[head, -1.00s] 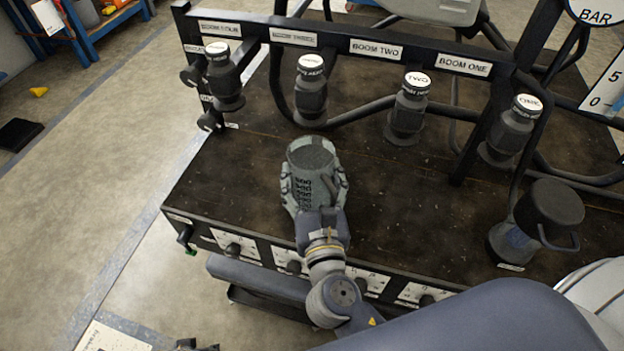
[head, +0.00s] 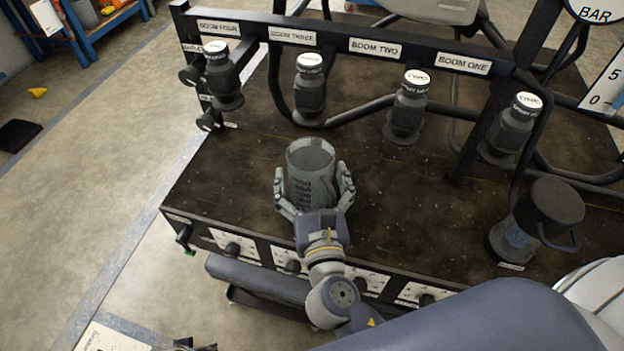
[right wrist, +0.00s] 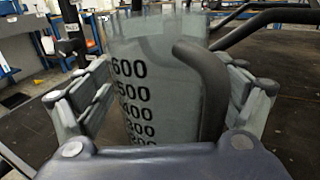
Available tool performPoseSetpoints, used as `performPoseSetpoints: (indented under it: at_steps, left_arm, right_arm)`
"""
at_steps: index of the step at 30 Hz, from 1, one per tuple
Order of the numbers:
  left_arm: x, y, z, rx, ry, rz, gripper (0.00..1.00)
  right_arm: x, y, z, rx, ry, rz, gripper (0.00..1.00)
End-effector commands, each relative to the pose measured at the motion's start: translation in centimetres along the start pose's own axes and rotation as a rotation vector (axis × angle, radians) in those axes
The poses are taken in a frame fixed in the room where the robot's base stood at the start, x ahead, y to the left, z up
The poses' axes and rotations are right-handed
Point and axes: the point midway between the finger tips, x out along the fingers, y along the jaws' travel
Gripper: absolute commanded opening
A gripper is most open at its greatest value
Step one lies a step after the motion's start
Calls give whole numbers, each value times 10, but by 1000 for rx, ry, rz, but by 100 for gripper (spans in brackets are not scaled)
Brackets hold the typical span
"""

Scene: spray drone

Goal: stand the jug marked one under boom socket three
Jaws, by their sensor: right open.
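A grey see-through measuring jug (head: 311,172) stands upright on the dark bench top, in front of the boom three label (head: 292,36) and the dark white-topped nozzle (head: 310,90) below it. My right gripper (head: 314,182) is open around the jug, with a finger spread on each side. The right wrist view shows the jug (right wrist: 160,85) with its printed scale and dark handle between the spread fingers. I cannot read a mark "one" on the jug. Dark parts at the bottom edge of the head view (head: 195,346) may be my left gripper; its state does not show.
More white-topped nozzles hang at boom four (head: 222,75), boom two (head: 408,108) and boom one (head: 511,128). A black-topped vessel with a handle (head: 540,215) stands at right. Bare bench lies between the jug and the nozzles; valves (head: 232,249) line its front.

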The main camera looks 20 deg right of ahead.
Motion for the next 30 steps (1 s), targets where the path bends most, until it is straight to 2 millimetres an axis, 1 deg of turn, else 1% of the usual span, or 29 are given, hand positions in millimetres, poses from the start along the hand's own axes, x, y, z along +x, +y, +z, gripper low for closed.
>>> performPoseSetpoints:
  at_steps: [3, 5, 8, 10, 15, 18, 21, 25, 30]
  left_arm:
    - [0, 0, 0, 0, 1, 0, 40]
    - [3, 0, 1, 0, -2, 0, 40]
    - [3, 0, 2, 0, -7, 0, 40]
    - [2, 0, 1, 0, -5, 0, 40]
    - [-12, 0, -7, -1, 11, 0, 40]
    - [-19, -1, -8, -3, 12, -1, 40]
    - [-22, -1, -6, -4, 9, -1, 40]
    - [-25, -1, -5, -4, 5, -2, 40]
    - [-26, -2, -6, -4, 8, -3, 40]
  right_arm:
    - [-1, 0, 3, 1, 1, 0, 87]
    - [-9, 0, 0, 0, 4, 1, 87]
    - [-27, 0, 0, -1, 5, 1, 87]
    - [-42, 0, 0, 0, 5, 3, 87]
    - [-79, 0, -1, -2, 5, 3, 87]
    - [-96, 0, 1, 0, 3, 2, 87]
    - [-109, 0, 1, -1, 3, 1, 87]
    - [-118, 0, 2, 0, 1, 1, 87]
    - [-120, 0, 3, 1, -1, 0, 87]
